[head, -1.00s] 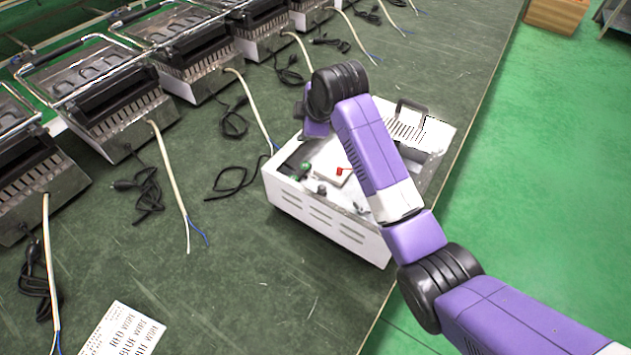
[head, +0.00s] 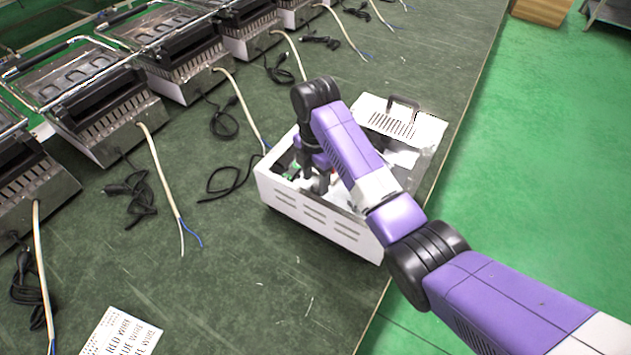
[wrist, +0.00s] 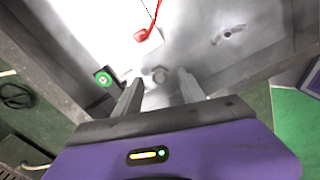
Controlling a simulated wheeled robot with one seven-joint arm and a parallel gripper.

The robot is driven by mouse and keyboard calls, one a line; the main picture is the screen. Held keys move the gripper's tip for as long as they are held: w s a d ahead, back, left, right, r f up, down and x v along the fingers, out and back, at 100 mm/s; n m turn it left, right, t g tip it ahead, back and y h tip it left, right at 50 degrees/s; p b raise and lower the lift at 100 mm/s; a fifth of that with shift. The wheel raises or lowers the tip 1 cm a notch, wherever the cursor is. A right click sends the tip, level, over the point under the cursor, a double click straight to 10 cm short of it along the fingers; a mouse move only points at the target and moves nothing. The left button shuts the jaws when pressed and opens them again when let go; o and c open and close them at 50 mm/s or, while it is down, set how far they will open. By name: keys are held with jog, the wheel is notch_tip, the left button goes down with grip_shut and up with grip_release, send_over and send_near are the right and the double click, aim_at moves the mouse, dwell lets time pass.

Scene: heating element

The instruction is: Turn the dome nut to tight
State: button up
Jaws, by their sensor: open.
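A small grey round piece, which looks like the dome nut (wrist: 160,75), shows in the wrist view on the pale inner surface of the housing. My gripper (wrist: 159,80) is open, with one finger on each side of the nut in this view. I cannot tell whether the fingers touch it or how far above it they are. In the head view my gripper (head: 319,188) points down into the open white housing (head: 318,224). The nut is hidden there by my arm and gripper.
A red wire end (wrist: 141,35) and a green round part (wrist: 103,79) lie inside the housing. A slotted cover (head: 388,121) is at its back. Several grills stand along the left with loose cables. A printed sheet (head: 122,332) lies at the front.

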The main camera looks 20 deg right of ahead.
jog(key=shift+f, duration=0.85)
grip_shut()
jog(key=shift+r, duration=0.1)
